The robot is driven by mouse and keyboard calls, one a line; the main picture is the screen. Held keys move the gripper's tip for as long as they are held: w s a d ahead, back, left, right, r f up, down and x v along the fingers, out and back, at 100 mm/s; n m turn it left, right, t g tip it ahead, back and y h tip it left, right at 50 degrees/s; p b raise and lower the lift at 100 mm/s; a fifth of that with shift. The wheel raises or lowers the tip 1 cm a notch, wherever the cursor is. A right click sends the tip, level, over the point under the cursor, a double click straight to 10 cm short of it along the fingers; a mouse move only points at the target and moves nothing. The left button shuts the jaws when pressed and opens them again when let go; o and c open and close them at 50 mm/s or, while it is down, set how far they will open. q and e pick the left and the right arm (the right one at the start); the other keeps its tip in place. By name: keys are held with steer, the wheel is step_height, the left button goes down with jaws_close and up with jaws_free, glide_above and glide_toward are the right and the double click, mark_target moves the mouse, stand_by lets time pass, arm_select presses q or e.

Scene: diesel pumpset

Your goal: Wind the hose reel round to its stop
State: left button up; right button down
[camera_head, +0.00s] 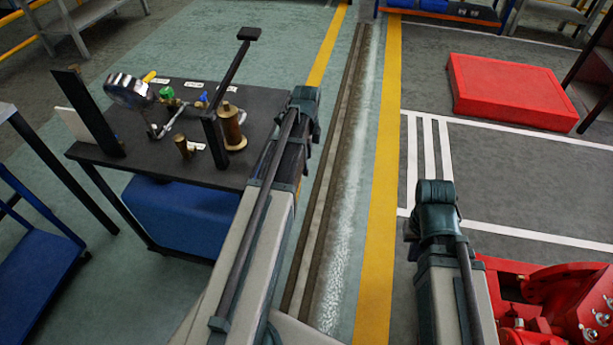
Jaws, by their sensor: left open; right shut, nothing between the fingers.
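I cannot make out a hose reel for certain. A shiny round metal piece (128,92) stands at the left of a dark table (205,168), but I cannot tell what it is. My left gripper (305,105) is at the far end of my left arm, by the table's right edge, open and apart from the things on the table. My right gripper (437,200) is at the end of my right arm, right of the yellow floor line, shut and empty. The fingers of both are hard to make out from behind.
The table also bears a black post with a slanted bar (232,72), brass pieces (232,125) and small valves. A red machine (565,300) is at lower right, partly cut off. A red block (510,88) lies at upper right. A floor channel (335,165) runs between my arms.

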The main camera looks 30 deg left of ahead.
arm_select(q)
step_height(320, 180, down, 5)
steer(key=b, duration=0.4)
jaws_close()
stand_by(1.3)
